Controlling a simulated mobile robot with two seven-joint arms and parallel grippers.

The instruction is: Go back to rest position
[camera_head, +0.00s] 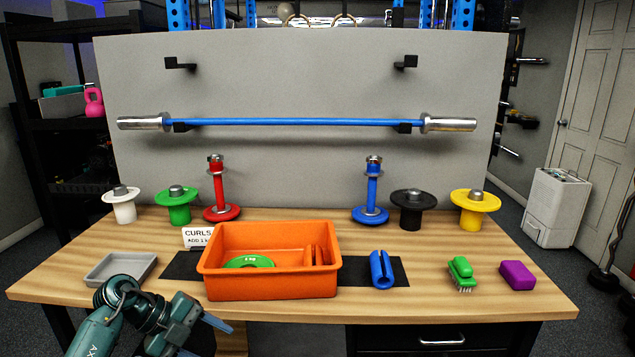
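My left gripper (207,338) is low in the head view, in front of the table's front edge and below the orange bin (222,285). One fingertip points right and the other shows lower down at the picture's bottom edge, with a gap between them. Nothing shows between the fingers. My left arm comes in from the bottom left, its wrist bent close to the grey tray (93,277). My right gripper and arm are out of view.
The wooden table (450,245) holds a green plate (248,262) inside the bin, a blue clip (381,270), a green brush (461,272), a purple block (517,275) and several plate stands. A blue barbell (300,122) hangs on the back panel.

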